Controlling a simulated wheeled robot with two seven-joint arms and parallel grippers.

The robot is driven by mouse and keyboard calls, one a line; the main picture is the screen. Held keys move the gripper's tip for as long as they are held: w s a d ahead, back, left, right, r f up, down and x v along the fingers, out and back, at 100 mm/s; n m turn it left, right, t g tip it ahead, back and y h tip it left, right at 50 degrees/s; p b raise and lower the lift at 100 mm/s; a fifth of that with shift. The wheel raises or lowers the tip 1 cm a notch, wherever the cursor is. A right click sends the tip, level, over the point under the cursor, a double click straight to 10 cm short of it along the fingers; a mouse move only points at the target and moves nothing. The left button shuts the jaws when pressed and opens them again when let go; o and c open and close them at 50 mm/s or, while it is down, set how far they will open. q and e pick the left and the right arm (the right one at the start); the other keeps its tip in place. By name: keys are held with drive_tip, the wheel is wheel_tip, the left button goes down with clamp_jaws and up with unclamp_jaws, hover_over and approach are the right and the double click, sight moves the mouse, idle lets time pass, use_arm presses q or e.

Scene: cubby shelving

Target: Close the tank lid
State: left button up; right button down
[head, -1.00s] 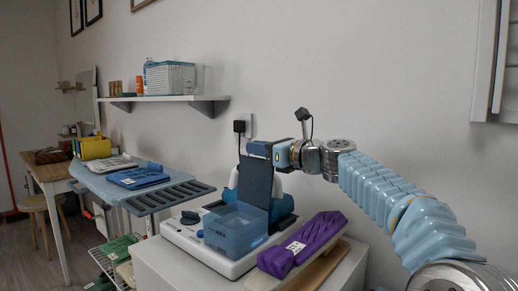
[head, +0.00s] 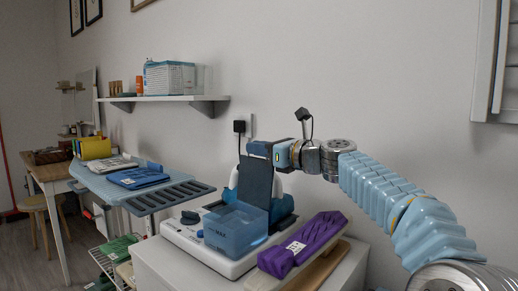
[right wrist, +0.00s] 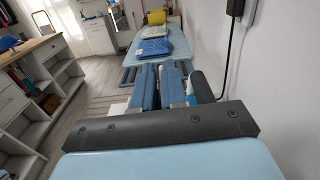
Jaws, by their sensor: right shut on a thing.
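The blue see-through tank (head: 235,228) sits in the white and blue base unit on the cabinet. Its dark blue lid (head: 255,180) stands raised, nearly upright, at the back of the tank. My right gripper (head: 260,149) is at the lid's top edge and is shut on it. In the right wrist view the two blue fingers of my right gripper (right wrist: 160,84) are close together, and what lies between them is hard to make out. My left gripper is not in view.
A purple wrapped item (head: 303,243) lies on a wooden stand right of the tank. A light blue ironing board (head: 110,188) with a folded blue cloth is at the left. A wall shelf (head: 165,98) with boxes hangs behind. A plug (head: 240,126) and cord are on the wall.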

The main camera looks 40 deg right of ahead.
drive_tip(key=shift+s+a, duration=0.1)
drive_tip(key=shift+a, duration=0.05)
drive_tip(key=s+a+f+n+b, duration=0.1)
drive_tip(key=s+a+n+b, duration=0.1)
drive_tip(key=a+n+b, duration=0.2)
drive_tip(key=shift+a+f+n, duration=0.25)
drive_tip(key=shift+a+n, duration=1.25)
drive_tip(key=shift+a, duration=0.5)
drive_tip(key=shift+s, duration=0.15)
drive_tip(key=c, duration=1.3)
unclamp_jaws()
drive_tip(key=shift+o, duration=0.2)
drive_tip(key=shift+s, duration=0.1)
drive_tip(key=b+v, duration=0.1)
drive_tip(key=v, duration=1.2)
drive_tip(key=shift+s, duration=0.3)
drive_tip(key=shift+d, duration=0.1)
